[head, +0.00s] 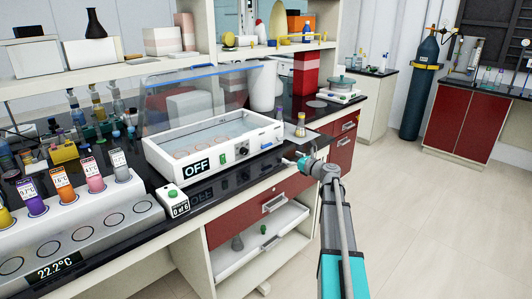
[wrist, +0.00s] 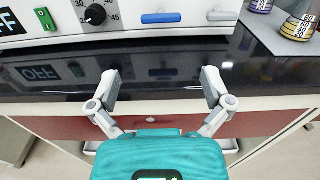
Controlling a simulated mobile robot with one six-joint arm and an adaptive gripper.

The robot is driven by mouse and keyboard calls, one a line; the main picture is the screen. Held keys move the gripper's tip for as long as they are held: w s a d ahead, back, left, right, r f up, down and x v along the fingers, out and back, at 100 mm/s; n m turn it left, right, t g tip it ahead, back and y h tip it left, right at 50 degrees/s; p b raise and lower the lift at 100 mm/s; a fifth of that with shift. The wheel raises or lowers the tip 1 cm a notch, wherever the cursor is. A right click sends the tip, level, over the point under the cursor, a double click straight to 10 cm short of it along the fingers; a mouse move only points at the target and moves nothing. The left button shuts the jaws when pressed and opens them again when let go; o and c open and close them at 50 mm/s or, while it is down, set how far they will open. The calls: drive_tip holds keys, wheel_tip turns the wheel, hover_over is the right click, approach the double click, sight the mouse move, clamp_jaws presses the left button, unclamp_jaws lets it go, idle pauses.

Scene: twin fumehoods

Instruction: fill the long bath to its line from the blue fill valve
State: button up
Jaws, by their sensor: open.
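The long white bath (head: 172,160) stands on the black bench with its clear lid raised and an OFF display on its front. Rings show through the bottom; its fill line cannot be made out. A blue bar handle (wrist: 161,18), likely the blue fill valve, lies horizontal on the bath's front in the wrist view. A white bar handle (wrist: 222,16) is to its right. My gripper (wrist: 160,84) is open and empty, its fingers apart in front of the bench edge, short of the blue handle. In the head view my gripper (head: 294,160) is off the bath's right front corner.
A black dial (wrist: 95,14) and green switch (wrist: 46,19) sit left of the handles. Labelled bottles (wrist: 298,27) stand right of the bath. A vial rack with coloured vials (head: 68,230) is at the left front. An open drawer (head: 262,240) juts out below. Floor at right is clear.

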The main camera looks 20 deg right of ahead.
sight(268, 146)
idle(0.4)
drive_tip(key=x, duration=1.3)
drive_tip(key=shift+w+a, duration=0.1)
drive_tip(key=shift+w, duration=0.3)
